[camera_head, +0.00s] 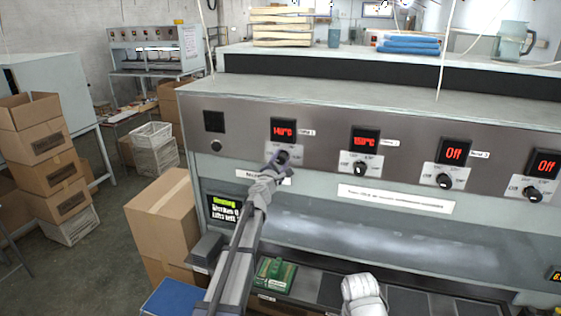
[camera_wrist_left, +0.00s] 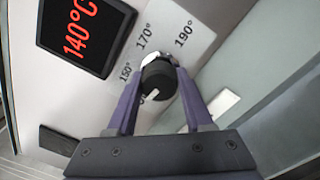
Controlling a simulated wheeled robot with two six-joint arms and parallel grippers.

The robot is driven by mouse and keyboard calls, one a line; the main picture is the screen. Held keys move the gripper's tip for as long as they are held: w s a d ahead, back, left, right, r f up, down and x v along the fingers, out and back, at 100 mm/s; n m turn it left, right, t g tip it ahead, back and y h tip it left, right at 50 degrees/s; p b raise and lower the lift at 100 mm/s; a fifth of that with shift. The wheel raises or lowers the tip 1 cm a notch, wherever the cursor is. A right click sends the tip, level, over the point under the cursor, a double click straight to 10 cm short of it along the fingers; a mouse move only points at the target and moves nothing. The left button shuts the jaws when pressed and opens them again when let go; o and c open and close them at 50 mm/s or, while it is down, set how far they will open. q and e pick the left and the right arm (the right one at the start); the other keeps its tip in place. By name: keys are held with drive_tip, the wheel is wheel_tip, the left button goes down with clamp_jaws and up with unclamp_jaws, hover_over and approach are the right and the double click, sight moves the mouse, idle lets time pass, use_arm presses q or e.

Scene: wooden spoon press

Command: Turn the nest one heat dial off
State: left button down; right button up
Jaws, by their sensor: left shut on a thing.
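The nest one heat dial (camera_head: 283,157) is a black knob on a pale label plate, under a display (camera_head: 284,131) with red digits. In the left wrist view the knob (camera_wrist_left: 158,82) sits between the two purple fingers of my left gripper (camera_wrist_left: 160,88), which is shut on it. The display there (camera_wrist_left: 78,35) reads 140°C. A white mark on the knob points down and left in that view, toward a partly covered label; 150°, 170° and 190° are legible around the plate. In the head view my left gripper (camera_head: 278,161) covers part of the dial.
Other dials (camera_head: 360,169) sit along the panel to the right; the second display glows red, and two farther right (camera_head: 455,152) read Off. A green block (camera_head: 274,273) lies on the lower shelf. Cardboard boxes (camera_head: 163,215) stand at the left. A white part of my right arm shows at the bottom.

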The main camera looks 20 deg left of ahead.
use_arm(q)
drive_tip(key=shift+n, duration=0.7)
drive_tip(key=shift+c, duration=1.6)
unclamp_jaws()
drive_tip(key=s, duration=0.8)
drive_tip(key=shift+f, duration=0.15)
drive_tip(key=shift+w, duration=0.1)
